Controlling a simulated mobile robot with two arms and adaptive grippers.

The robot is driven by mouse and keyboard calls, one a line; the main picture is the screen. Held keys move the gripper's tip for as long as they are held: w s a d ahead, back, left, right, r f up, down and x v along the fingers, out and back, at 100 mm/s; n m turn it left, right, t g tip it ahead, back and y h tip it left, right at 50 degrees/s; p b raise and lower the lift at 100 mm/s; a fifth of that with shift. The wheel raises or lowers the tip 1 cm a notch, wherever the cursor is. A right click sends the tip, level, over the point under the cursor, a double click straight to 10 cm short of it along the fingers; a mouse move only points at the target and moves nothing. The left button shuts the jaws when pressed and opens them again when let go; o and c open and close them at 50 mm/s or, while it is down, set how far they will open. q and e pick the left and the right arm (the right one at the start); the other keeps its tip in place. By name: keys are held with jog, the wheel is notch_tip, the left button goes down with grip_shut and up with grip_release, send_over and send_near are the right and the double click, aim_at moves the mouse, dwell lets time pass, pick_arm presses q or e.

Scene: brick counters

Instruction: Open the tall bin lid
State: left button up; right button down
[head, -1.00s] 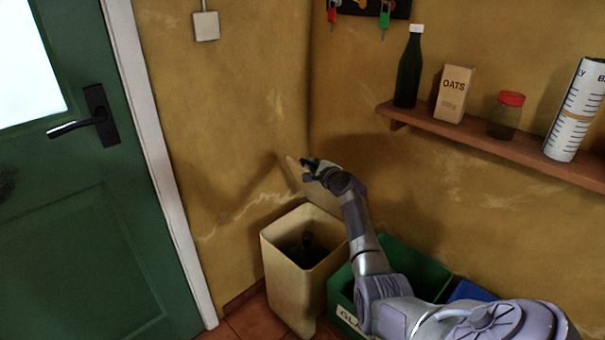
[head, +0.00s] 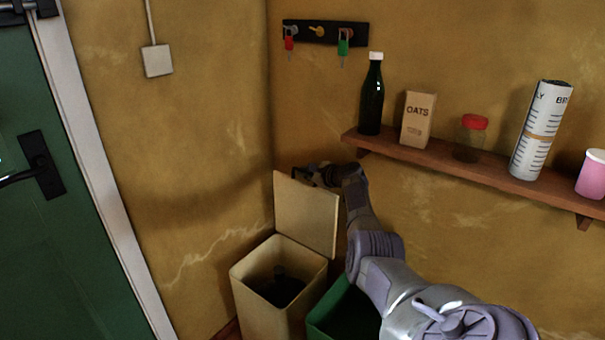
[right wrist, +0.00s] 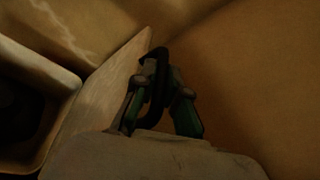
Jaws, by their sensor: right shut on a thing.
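The tall cream bin (head: 245,285) stands in the corner with its mouth uncovered. Its pale lid (head: 305,212) stands steeply raised at the back of the mouth, near the wall. My right gripper (head: 322,176) is at the lid's top edge. In the right wrist view the gripper (right wrist: 158,75) is shut around a dark bar, seemingly the lid's handle, beside the pale lid face (right wrist: 105,95). The fingertips are dim, so the exact contact is hard to see. My left gripper is not in view.
A green box (head: 343,312) stands right of the bin, partly behind my right arm. A wooden shelf (head: 460,168) holds a dark bottle (head: 372,95), an oats box (head: 417,118) and a red-lidded jar (head: 470,138). A green door (head: 45,250) is at left.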

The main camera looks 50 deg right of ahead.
jog(key=c, duration=1.2)
grip_release()
jog(key=shift+f, duration=0.1)
jog(key=shift+s, duration=0.1)
jog(key=shift+s+r, duration=0.2)
jog(key=shift+s, duration=0.3)
jog(key=v, duration=1)
jog(key=shift+s+a, duration=0.25)
jog(key=shift+s, duration=0.15)
jog(key=shift+r, duration=0.1)
